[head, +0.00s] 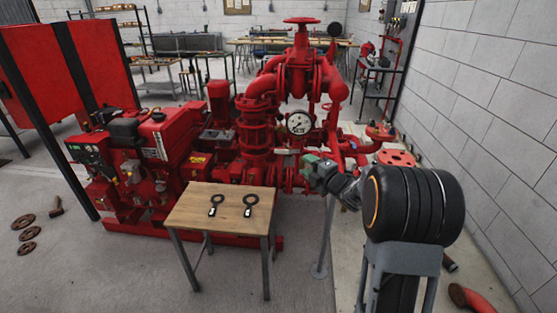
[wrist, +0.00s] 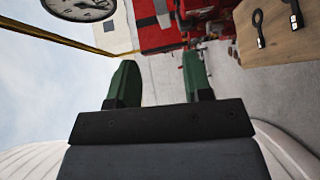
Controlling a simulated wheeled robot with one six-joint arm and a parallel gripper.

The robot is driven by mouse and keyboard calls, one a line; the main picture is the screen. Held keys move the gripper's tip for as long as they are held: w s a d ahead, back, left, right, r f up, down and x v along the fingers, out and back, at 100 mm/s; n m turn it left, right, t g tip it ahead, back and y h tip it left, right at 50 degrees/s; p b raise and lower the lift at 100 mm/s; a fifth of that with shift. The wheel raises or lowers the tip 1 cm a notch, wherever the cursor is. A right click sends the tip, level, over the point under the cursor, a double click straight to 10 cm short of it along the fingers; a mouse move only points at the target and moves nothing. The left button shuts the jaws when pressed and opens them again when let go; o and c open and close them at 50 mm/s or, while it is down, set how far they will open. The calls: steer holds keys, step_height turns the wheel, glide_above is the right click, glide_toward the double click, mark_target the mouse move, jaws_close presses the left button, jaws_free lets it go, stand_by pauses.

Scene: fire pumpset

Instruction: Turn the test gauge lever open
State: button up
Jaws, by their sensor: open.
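The round white test gauge (head: 299,124) is mounted on the front of the red pump pipework. Its dial also shows, cut off, at the top left of the wrist view (wrist: 82,8). My gripper (head: 308,164) is just below the gauge in the head view, with its green fingers beside the pipework. In the wrist view the two green fingers (wrist: 160,75) are spread apart with nothing between them. I cannot make out the gauge lever clearly in either view; my gripper may hide it.
Red pipework and a valve with a handwheel (head: 301,20) rise behind my gripper. Rusty rings (head: 30,233) lie on the floor at left. Floor before the table is clear.

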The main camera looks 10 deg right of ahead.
mark_target(282, 152)
steer(key=shift+n+y, duration=0.6)
steer(key=shift+y, duration=0.1)
steer(key=x, duration=0.9)
steer(key=f+p+x, duration=0.1)
steer(key=x, duration=0.4)
steer(key=shift+s+a+f, duration=0.1)
steer(key=shift+s+a, duration=0.05)
